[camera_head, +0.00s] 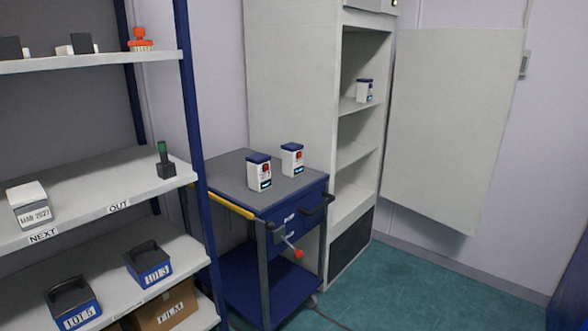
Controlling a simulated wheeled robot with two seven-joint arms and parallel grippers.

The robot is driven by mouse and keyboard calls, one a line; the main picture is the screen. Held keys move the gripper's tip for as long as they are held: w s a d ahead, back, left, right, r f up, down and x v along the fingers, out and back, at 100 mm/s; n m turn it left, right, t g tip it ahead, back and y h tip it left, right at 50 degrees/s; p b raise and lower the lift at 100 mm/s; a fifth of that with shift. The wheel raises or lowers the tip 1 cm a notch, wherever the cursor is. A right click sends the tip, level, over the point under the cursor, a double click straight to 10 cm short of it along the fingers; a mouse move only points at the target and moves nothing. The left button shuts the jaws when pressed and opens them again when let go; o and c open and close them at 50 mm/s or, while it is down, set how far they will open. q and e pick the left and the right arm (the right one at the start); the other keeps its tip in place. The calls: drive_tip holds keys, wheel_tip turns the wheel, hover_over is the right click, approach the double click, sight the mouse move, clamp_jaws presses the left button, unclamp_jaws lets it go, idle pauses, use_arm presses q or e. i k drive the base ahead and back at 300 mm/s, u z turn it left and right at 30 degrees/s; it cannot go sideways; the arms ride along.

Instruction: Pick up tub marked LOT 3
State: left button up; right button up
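The blue tub marked LOT 3 (148,267) stands on the lower shelf of the rack at the left, with its white label facing forward. It has a dark handle or open dark top. A similar blue tub marked LOT 5 (73,304) stands nearer, to its left on the same shelf. Neither of my grippers is in view.
The rack's blue post (193,120) stands right of the shelves. A cardboard box (165,309) sits below the tubs. A blue cart (288,193) carries two white-and-blue containers. Behind it, a tall cabinet (290,80) has its door (450,120) open. Green floor (420,290) is clear at right.

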sight(292, 167)
drive_tip(key=z, duration=0.5)
drive_tip(key=i, duration=0.9)
drive_tip(key=z, duration=0.15)
